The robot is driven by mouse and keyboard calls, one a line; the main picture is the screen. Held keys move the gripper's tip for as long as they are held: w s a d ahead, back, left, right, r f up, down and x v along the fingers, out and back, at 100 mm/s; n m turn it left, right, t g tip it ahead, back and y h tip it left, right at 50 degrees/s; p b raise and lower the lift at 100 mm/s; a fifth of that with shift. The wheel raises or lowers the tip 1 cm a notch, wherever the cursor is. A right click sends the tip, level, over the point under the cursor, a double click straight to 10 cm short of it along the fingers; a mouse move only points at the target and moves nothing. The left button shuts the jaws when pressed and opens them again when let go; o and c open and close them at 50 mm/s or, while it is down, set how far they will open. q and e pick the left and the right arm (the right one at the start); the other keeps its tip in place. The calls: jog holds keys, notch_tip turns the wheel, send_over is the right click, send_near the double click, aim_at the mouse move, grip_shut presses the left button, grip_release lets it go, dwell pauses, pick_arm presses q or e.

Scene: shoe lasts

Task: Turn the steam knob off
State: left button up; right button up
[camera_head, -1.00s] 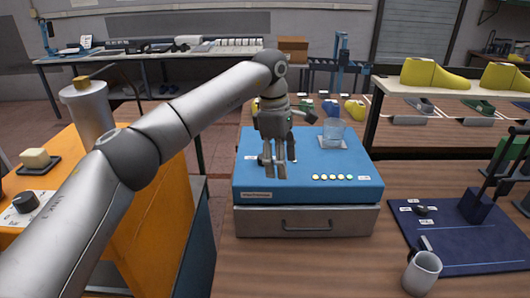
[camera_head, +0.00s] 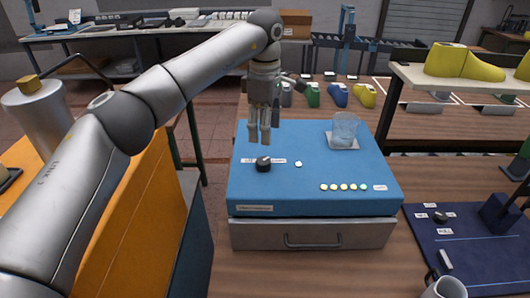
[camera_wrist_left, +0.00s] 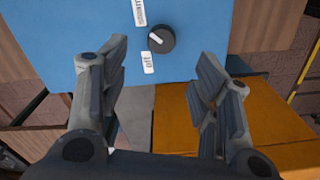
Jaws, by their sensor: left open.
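A black knob (camera_head: 263,164) stands on the top of the blue box (camera_head: 310,190), at its left side, with white labels beside it. In the left wrist view the knob (camera_wrist_left: 161,38) shows a white pointer mark that seems to point left. An OFF label (camera_wrist_left: 149,62) and a second label (camera_wrist_left: 139,12), hard to read, lie next to it. My left gripper (camera_head: 260,136) is open and empty, pointing down above and behind the knob in the head view, apart from it. The left wrist view shows the gripper's fingers (camera_wrist_left: 162,85) spread, with the knob beyond them.
A glass beaker (camera_head: 344,130) stands on the box's back right. Several small round lights (camera_head: 343,187) line its front. A navy mat (camera_head: 470,255) with another black knob (camera_head: 439,217) lies at the right, near a grey mug (camera_head: 447,288). An orange cabinet (camera_head: 120,225) stands at the left.

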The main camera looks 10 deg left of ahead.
pick_arm(q)
jog(key=p, duration=0.2)
send_over(265, 161)
jog(key=f, duration=0.4)
jog(key=shift+s+f, duration=0.2)
jog(key=shift+f, duration=0.1)
jog(key=f, duration=0.4)
jog(key=shift+w+p, duration=0.25)
jog(key=shift+p, duration=0.05)
jog(key=shift+f, duration=0.45)
pick_arm(e)
jog(key=r, duration=0.3)
jog(key=shift+s, duration=0.3)
pick_arm(q)
jog(key=c, duration=1)
pick_arm(e)
jog(key=shift+s+d, duration=0.1)
jog(key=shift+s, duration=0.2)
